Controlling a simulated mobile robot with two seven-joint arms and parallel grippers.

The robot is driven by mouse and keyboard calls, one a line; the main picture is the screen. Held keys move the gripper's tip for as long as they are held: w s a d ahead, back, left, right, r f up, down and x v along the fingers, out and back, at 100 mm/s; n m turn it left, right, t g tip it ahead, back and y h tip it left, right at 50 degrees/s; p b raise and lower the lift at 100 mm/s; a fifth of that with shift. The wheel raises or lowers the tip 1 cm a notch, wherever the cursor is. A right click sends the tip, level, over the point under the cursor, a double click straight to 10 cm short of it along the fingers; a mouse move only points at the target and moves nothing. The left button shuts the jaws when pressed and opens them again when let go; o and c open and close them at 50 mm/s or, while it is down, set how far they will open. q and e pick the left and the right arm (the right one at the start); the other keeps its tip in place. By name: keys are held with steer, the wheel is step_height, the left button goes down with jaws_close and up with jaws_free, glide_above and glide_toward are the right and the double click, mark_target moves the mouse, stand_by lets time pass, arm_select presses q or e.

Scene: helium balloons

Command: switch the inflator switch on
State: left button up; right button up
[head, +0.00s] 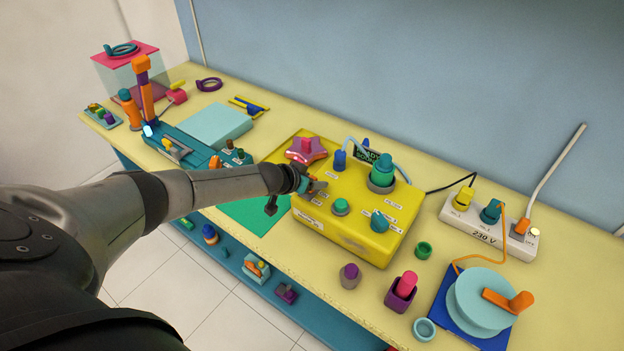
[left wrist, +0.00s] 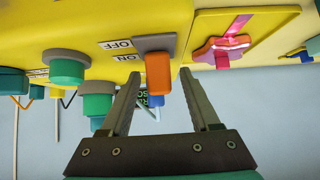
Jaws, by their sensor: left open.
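The yellow inflator box (head: 358,228) stands on the table in the middle of the head view. Its switch (left wrist: 158,73) is an orange lever on a grey plate, beside ON and OFF labels, in the left wrist view. In the head view only a bit of orange (head: 318,186) shows there, by my gripper. My left gripper (head: 292,188) is at the box's left side. In the left wrist view its fingers (left wrist: 160,80) are open, with the lever between or just beyond the tips; contact is not clear. Which way the switch is set I cannot tell. My right gripper is not in view.
A pink star-shaped balloon (head: 306,150) lies just behind the switch. Green knobs (head: 381,221) and a nozzle (head: 382,176) stand on the box. A power strip (head: 490,222) and a reel (head: 481,301) are at the right. A teal device (head: 200,153) is at the left.

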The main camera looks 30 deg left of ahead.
arm_select(q)
steer(key=shift+s+r, duration=0.3)
steer(key=shift+s, duration=0.1)
steer(key=p+v, duration=0.3)
steer(key=v, duration=1.1)
steer(key=shift+a+r, duration=0.1)
steer(key=shift+a, duration=0.05)
